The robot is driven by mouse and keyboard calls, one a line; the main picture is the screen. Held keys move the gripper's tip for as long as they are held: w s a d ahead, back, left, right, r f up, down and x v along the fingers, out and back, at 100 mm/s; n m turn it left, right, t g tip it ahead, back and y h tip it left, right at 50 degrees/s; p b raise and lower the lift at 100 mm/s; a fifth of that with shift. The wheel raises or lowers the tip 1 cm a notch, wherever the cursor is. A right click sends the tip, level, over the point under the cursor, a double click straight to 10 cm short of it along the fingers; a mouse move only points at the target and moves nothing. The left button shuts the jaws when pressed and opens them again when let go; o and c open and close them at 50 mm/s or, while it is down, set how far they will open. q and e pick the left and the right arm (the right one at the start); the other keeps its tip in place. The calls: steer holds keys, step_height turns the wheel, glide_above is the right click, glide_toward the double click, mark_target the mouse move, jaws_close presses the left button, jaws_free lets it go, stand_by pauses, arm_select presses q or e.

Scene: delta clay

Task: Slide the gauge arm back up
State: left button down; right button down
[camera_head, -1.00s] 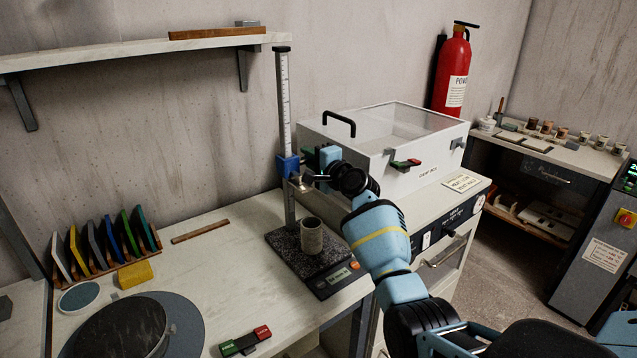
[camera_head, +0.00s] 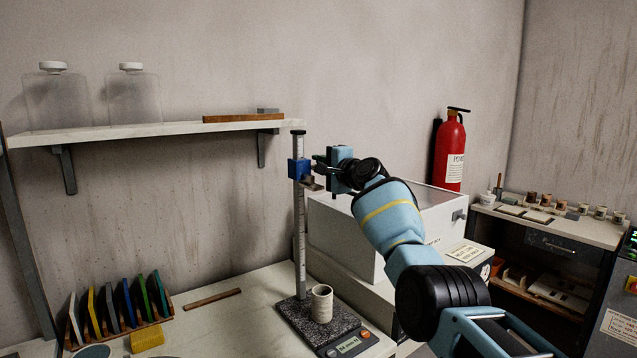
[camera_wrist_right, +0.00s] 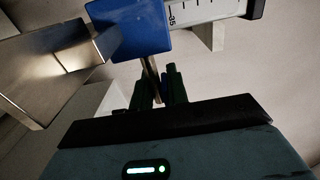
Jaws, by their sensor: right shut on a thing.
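The height gauge is an upright column (camera_head: 299,235) with a printed scale, standing at the stone-topped base (camera_head: 318,320). Its blue slider (camera_head: 299,169), with a short metal arm (camera_head: 311,185), sits high on the column, a little below the dark top cap (camera_head: 298,132). In the right wrist view the blue slider (camera_wrist_right: 135,28), the metal arm (camera_wrist_right: 50,75) and the scale (camera_wrist_right: 190,10) show close up. My right gripper (camera_head: 319,167) is shut on a thin metal pin (camera_wrist_right: 153,80) that sticks out of the slider. My left gripper is out of view.
A pale ribbed cup (camera_head: 321,303) stands on the base, well below the arm. A wall shelf (camera_head: 160,130) ends close to the column's top. A white cabinet (camera_head: 345,240) stands right of the gauge, under my right arm.

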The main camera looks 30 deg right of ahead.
step_height(320, 180, up, 2)
steer(key=shift+r, duration=0.1)
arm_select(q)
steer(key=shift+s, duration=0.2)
arm_select(e)
steer(key=shift+r, duration=0.1)
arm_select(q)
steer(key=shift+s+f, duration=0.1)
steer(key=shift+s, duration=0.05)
arm_select(e)
steer(key=c, duration=1.4)
jaws_free()
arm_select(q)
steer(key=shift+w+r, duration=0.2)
arm_select(e)
steer(key=shift+f, duration=0.2)
